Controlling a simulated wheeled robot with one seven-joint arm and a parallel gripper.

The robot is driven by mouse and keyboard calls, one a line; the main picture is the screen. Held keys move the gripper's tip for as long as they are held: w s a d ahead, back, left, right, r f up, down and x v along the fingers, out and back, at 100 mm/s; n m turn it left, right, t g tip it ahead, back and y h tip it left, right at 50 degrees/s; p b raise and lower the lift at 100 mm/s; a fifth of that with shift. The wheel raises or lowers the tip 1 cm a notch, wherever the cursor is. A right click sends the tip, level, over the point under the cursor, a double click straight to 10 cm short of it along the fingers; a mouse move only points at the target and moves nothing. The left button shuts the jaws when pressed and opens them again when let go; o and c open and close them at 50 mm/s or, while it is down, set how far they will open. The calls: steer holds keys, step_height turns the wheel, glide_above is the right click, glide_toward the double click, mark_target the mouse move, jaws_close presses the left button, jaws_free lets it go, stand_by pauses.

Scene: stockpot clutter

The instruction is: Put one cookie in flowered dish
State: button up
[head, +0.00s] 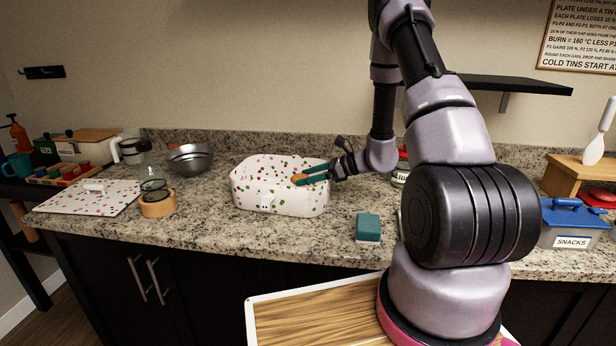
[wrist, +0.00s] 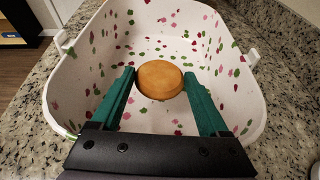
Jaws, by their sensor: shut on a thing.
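The flowered dish (head: 265,200) is a deep white box with red and green specks, standing open on the granite counter. Its inside fills most of the wrist view (wrist: 95,75). A round golden-brown cookie (wrist: 160,79) sits between the green fingertips of my gripper (wrist: 160,82), over the inside of the dish. My gripper is shut on the cookie. In the head view the cookie (head: 299,179) shows as an orange patch at the tips of my gripper (head: 303,178), by the dish's opening. The exact gap between the cookie and the dish floor is hard to tell.
A speckled white lid (head: 88,196) lies on the counter at left, near a glass jar (head: 152,170) and a metal bowl (head: 190,158). A teal and white sponge (head: 368,228) lies right of the dish. A snacks box (head: 572,226) with a blue lid stands at far right.

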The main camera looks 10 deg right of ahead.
steer(key=o, duration=1.2)
steer(key=shift+s+f, duration=0.25)
steer(key=shift+f, duration=0.2)
steer(key=shift+w+r, duration=0.1)
steer(key=shift+r, duration=0.2)
steer(key=w+r+v, duration=0.1)
steer(key=v, duration=1.1)
steer(key=s+a+r+n+h, duration=0.2)
steer(key=s+r+n, duration=0.4)
steer(key=r, duration=0.3)
steer(key=s+a+r+n+h, duration=0.2)
steer(key=s+r+n+h, duration=0.2)
steer(key=s+r+n, duration=0.3)
steer(key=s+a+r+n+h, duration=0.2)
steer(key=s+r+n+h, duration=0.2)
steer(key=s+r, duration=0.6)
steer(key=shift+s+a+r+n+t, duration=0.1)
steer(key=shift+a+r+n+t, duration=0.15)
steer(key=shift+n, duration=0.4)
steer(key=shift+s+a+r+n+t, duration=0.15)
steer(key=shift+r+n, duration=0.15)
steer(key=shift+n, duration=0.35)
